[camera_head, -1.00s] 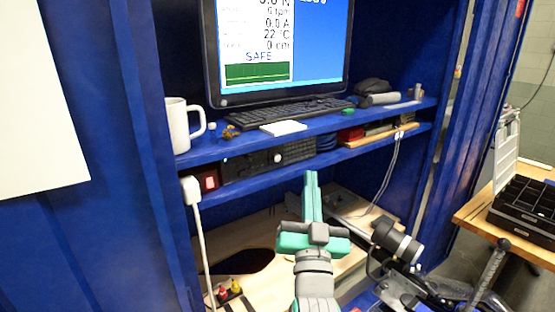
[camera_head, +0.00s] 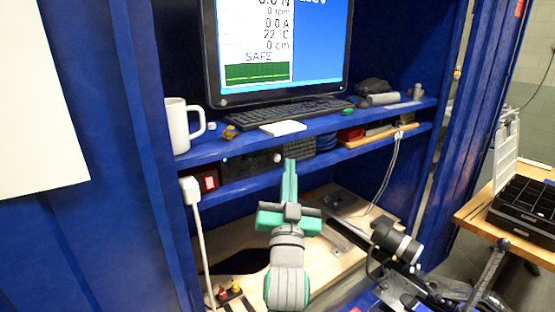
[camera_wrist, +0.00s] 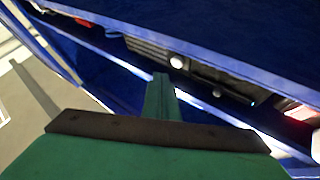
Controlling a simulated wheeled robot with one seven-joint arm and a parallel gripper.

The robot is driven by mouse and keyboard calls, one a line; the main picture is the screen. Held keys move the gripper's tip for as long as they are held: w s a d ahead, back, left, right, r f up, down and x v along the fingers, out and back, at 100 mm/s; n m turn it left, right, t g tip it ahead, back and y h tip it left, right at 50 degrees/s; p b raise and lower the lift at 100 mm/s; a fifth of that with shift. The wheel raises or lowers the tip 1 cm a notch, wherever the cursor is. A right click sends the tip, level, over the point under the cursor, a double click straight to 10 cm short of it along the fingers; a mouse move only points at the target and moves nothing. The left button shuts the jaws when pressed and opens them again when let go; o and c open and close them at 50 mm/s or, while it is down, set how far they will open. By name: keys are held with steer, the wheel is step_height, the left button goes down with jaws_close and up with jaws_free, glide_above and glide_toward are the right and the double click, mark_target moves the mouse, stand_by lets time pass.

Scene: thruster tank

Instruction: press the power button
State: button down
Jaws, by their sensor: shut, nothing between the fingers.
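A black unit (camera_head: 245,165) lies on the lower blue shelf under the monitor. It has a pale round knob or button (camera_head: 277,159) on its front, which also shows in the wrist view (camera_wrist: 177,62), and a small pale spot near its left end. A red switch (camera_head: 208,181) in a dark box sits at the shelf's left end. I cannot tell which of these is the power button. My gripper (camera_head: 290,163) is shut and empty, its fingers pointing up toward the shelf, just right of the knob in the head view. In the wrist view its fingertips (camera_wrist: 162,78) appear below the knob, apparently apart from it.
The upper shelf (camera_head: 215,150) above holds a white mug (camera_head: 181,127), a keyboard (camera_head: 290,112) and the monitor (camera_head: 280,50). A white plug and cable (camera_head: 193,190) hang at the left. A wooden surface (camera_head: 330,255) lies below.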

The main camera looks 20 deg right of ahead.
steer(key=shift+w+a, duration=0.2)
steer(key=shift+w, duration=0.4)
stand_by(0.6)
steer(key=shift+w, duration=0.1)
stand_by(0.6)
steer(key=shift+a, duration=0.15)
steer(key=shift+d, duration=0.2)
